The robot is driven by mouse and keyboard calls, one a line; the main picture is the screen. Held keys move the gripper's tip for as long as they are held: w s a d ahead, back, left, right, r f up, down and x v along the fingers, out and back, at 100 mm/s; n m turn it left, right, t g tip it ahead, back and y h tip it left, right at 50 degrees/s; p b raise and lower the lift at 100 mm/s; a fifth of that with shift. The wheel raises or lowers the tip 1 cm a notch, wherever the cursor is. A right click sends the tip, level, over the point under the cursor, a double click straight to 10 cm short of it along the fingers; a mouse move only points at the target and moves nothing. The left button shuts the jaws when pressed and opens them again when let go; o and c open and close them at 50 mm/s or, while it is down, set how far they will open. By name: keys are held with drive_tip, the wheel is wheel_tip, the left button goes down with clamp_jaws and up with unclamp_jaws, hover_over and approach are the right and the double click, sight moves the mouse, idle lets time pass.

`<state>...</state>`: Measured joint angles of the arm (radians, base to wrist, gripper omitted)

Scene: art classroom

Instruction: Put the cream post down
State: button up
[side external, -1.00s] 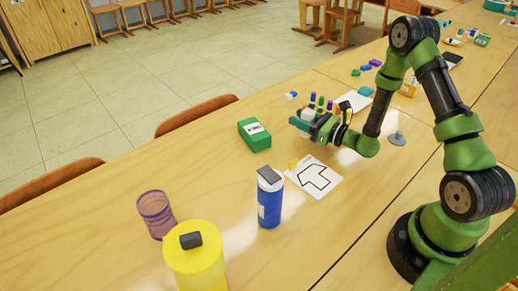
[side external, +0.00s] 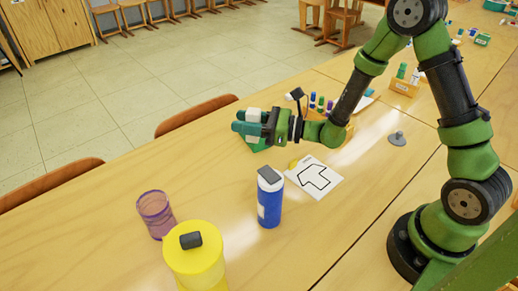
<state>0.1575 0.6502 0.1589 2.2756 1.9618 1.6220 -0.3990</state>
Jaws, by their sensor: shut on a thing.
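My gripper (side external: 246,123), with teal fingers, is at the upper middle of the side external view. It is shut on the cream post (side external: 253,115), a small pale block showing between the fingers. The fingers and post appear above the green box (side external: 260,146), which is now mostly hidden behind them. I cannot tell how high the post is over the table or whether it touches the box.
A blue bottle (side external: 269,203), purple cup (side external: 156,215) and yellow jar (side external: 195,262) stand in front. A white card (side external: 325,185) with a black outline lies beside a yellow piece (side external: 294,163). A grey cone-like piece (side external: 397,139) is at right. The left tabletop is clear.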

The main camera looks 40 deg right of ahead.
drive_tip(key=s+a+n+g+y, duration=0.1)
drive_tip(key=a+n+g+y, duration=0.1)
drive_tip(key=a, duration=0.4)
drive_tip(key=shift+s+a+f, duration=0.1)
drive_tip(key=shift+a+f, duration=0.05)
drive_tip(key=shift+f, duration=2.4)
drive_tip(key=shift+a+f, duration=0.1)
drive_tip(key=shift+f, duration=2.4)
drive_tip(key=shift+f, duration=0.15)
drive_tip(key=o, duration=1.1)
